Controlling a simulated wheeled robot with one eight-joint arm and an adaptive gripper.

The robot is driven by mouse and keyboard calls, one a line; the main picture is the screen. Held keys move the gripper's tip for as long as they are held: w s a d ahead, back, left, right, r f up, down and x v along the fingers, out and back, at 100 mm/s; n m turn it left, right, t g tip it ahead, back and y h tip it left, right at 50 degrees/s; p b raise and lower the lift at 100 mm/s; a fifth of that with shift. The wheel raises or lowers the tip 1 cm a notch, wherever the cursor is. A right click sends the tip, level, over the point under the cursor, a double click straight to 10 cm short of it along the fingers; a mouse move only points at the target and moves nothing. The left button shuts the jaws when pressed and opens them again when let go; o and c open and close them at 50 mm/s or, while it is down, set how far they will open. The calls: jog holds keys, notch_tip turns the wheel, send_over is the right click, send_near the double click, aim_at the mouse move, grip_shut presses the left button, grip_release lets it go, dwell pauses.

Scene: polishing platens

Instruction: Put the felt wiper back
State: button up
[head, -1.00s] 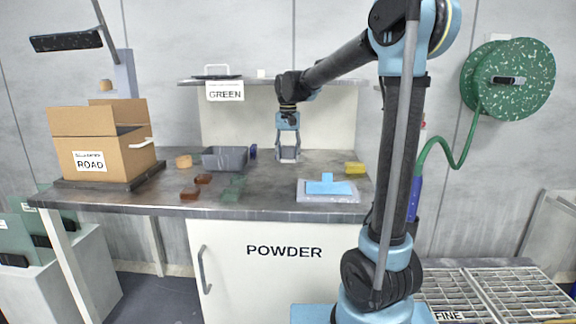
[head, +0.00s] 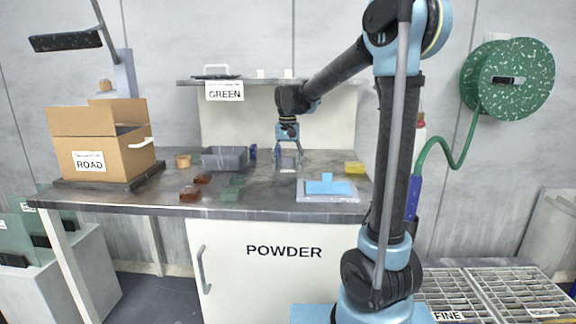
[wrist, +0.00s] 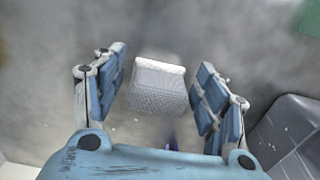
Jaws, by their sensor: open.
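A small pale grey block with a white edge (wrist: 158,86), which looks like the felt wiper, lies on the bench between my fingers in the wrist view. It shows as a small grey patch (head: 288,162) in the head view. My gripper (head: 288,168) is open and points straight down over the bench, with its fingers on either side of the block. In the wrist view my gripper (wrist: 162,62) shows a gap between each finger and the block. A blue piece with an upright tab (head: 328,187) lies on a pale tray (head: 305,197) to the right.
A grey bin (head: 225,158) stands left of my gripper and shows in the wrist view (wrist: 292,140). Brown blocks (head: 190,194) and green pieces (head: 233,190) lie at front left. A yellow block (head: 354,168) is right. A shelf (head: 265,82) labelled GREEN hangs behind.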

aim_at(288, 157)
notch_tip(288, 157, up, 12)
dwell(0.7)
jog(key=shift+r, duration=0.1)
